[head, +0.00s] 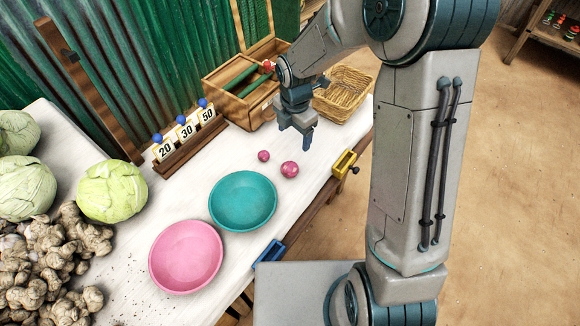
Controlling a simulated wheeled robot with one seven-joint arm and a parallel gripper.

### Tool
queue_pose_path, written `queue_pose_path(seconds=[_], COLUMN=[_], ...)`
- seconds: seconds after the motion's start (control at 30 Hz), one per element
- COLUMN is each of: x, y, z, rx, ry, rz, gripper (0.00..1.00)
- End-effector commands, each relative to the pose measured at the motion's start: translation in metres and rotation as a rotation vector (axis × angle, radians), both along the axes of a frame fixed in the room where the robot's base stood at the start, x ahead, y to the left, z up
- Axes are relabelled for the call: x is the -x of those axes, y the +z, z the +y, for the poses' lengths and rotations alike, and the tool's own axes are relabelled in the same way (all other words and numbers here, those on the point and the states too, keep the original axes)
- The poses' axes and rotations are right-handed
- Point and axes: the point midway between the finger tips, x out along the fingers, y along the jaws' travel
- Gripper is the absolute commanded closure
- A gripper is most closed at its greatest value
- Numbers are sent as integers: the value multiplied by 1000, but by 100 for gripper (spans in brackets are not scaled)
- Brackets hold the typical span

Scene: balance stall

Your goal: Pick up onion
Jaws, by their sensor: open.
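Two pinkish-red onions lie on the white table. The larger onion (290,169) is near the table's right edge, and the smaller onion (264,156) is a little to its left and farther back. My gripper (298,136) is above and behind the onions, pointing down, with its jaws open. It is apart from both onions, and nothing shows between its fingers.
A teal bowl (243,227) and a pink bowl (186,285) stand in front of the onions. A wooden crate (236,108) and a wicker basket (343,104) are at the back. Number cards (186,131), cabbages (113,192) and ginger (45,262) are at left.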

Motion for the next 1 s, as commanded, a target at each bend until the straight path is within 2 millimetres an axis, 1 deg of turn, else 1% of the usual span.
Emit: queue_pose_path(seconds=[0.03,0.17,0.27,0.4,0.5,0.6,0.77,0.97,1.0], x=[-2,-3,-2,-2,-3,-3,-2,10,9], y=[-7,-20,-38,-67,-82,-92,-100,-127,-133], z=[3,7,7,8,8,8,9,13,13], rx=[-2,-5,-4,-4,-5,-5,-4,-3,-3], ry=[35,80,83,81,80,79,79,80,78], rz=[7,11,14,14,12,11,10,13,12], gripper=[26,26,26,26,26,26,26,26,26])
